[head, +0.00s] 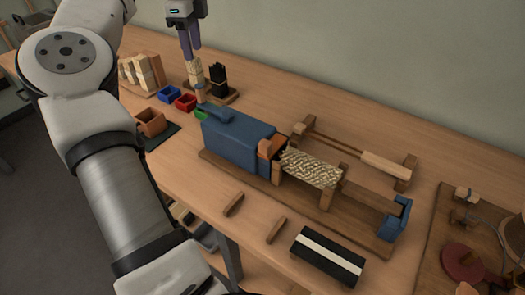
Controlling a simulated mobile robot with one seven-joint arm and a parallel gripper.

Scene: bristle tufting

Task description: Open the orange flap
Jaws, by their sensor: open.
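The orange flap (271,147) is a small piece at the right end of the blue box (228,137), which stands on a wooden base on the table. I cannot tell how far the flap stands open; dark bristles show just beside it. My gripper (192,57) is at the top of the head view, behind and to the left of the blue box, well apart from the flap. Its purple fingers point down, open, just above a pale bristle bundle (195,72). The fingertips are small, and their gap is hard to see.
A strip with pale tufts (312,168) runs right of the flap. A black bundle (217,78) stands beside the pale one. Blue (169,94) and red (186,102) trays lie left of the box. A black-and-white block (327,257) lies in front. My arm covers the left side.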

